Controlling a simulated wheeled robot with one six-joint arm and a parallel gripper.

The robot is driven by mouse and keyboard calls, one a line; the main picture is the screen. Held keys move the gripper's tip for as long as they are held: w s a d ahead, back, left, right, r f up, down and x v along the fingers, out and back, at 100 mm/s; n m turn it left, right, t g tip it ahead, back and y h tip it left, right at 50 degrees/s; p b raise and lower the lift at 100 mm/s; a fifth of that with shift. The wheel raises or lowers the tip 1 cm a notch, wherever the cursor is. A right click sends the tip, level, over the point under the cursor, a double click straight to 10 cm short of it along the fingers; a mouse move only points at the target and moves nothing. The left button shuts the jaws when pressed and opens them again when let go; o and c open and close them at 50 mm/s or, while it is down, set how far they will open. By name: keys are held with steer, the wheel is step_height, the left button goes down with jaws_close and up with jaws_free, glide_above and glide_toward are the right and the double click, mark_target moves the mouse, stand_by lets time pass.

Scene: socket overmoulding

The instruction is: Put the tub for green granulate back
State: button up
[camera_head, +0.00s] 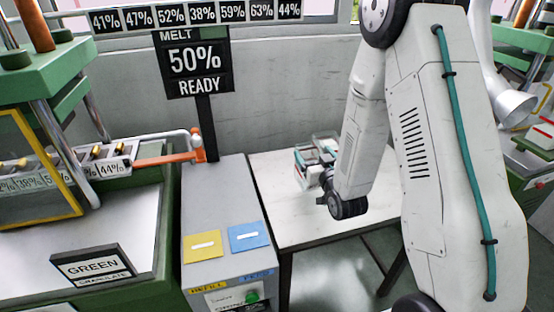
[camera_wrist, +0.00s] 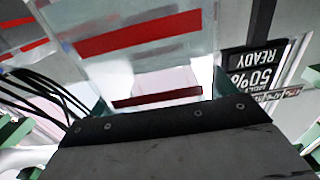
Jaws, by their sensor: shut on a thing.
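My gripper (camera_head: 326,158) is over the far part of the white table, partly hidden by my own wrist and forearm. It is shut on a clear tub (camera_head: 304,165), seen small beside it with teal and red edges. In the wrist view a see-through tub with a broad red band (camera_wrist: 140,33) fills the upper middle, tilted in the picture, with a second, darker red strip below it. The gripper's dark body (camera_wrist: 165,140) covers the bottom. No green granulate shows in the tub. I cannot tell whether the tub touches the table.
The white table (camera_head: 285,225) has bare room in front. Left of it stands a grey cabinet (camera_head: 222,188) with yellow and blue pads. A "GREEN GRANULATE" sign (camera_head: 92,266) stands on the green machine at lower left. A screen (camera_head: 194,62) reads "MELT 50% READY".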

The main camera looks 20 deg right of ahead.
steer(key=w+a+f, duration=0.2)
steer(key=w+a, duration=0.1)
steer(key=w, duration=0.3)
steer(key=w+a+f, duration=0.3)
steer(key=w+a, duration=0.1)
steer(key=w, duration=0.2)
steer(key=shift+w, duration=0.4)
